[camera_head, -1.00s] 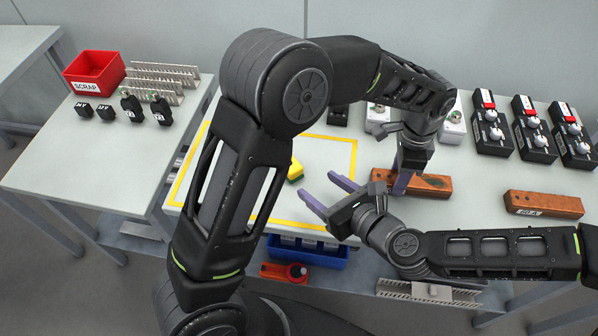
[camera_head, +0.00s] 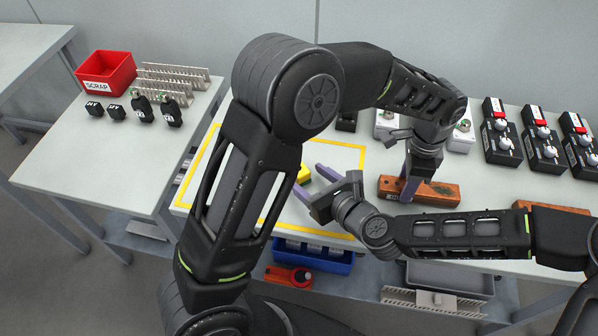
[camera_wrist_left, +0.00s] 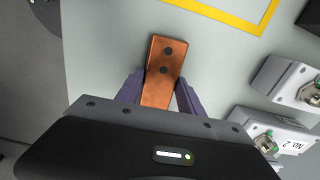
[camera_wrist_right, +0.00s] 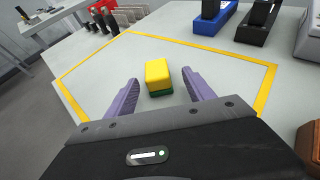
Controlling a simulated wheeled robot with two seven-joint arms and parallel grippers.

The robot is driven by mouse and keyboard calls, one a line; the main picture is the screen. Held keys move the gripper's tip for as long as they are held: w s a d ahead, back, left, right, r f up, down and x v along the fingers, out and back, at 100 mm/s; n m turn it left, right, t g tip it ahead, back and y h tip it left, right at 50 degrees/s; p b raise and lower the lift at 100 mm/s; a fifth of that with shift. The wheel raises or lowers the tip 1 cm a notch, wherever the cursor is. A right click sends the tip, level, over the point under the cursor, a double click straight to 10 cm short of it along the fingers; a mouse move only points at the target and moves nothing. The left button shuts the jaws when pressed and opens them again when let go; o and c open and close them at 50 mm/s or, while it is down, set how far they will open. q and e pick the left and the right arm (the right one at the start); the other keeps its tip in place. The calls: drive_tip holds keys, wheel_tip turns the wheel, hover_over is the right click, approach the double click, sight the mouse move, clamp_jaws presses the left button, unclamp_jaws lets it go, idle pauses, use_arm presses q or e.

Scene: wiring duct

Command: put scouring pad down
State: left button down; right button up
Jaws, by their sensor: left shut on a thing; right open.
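The scouring pad (camera_head: 305,173) is a yellow block with a green underside, resting on the table inside the yellow outline. It also shows in the right wrist view (camera_wrist_right: 158,75), ahead of and between the fingers. My right gripper (camera_head: 309,179) is open and empty, its purple fingertips close to the pad; I cannot tell whether they touch it. My left gripper (camera_head: 409,186) is shut on a copper-brown bar (camera_head: 440,193), which appears to rest on the table. In the left wrist view the bar (camera_wrist_left: 166,55) lies between the purple fingers, its dark holes facing up.
The yellow outline (camera_wrist_right: 205,48) encloses mostly clear table. Grey and black devices (camera_head: 547,150) stand along the back right. A blue bin (camera_head: 312,258) is below the front edge. A red scrap bin (camera_head: 106,72) stands on the left table. My arms cross closely in front.

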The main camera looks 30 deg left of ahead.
sight(305, 177)
drive_tip(key=x, duration=0.4)
drive_tip(key=shift+s+a, duration=0.1)
drive_tip(key=shift+a, duration=0.1)
idle(0.3)
clamp_jaws()
idle(0.5)
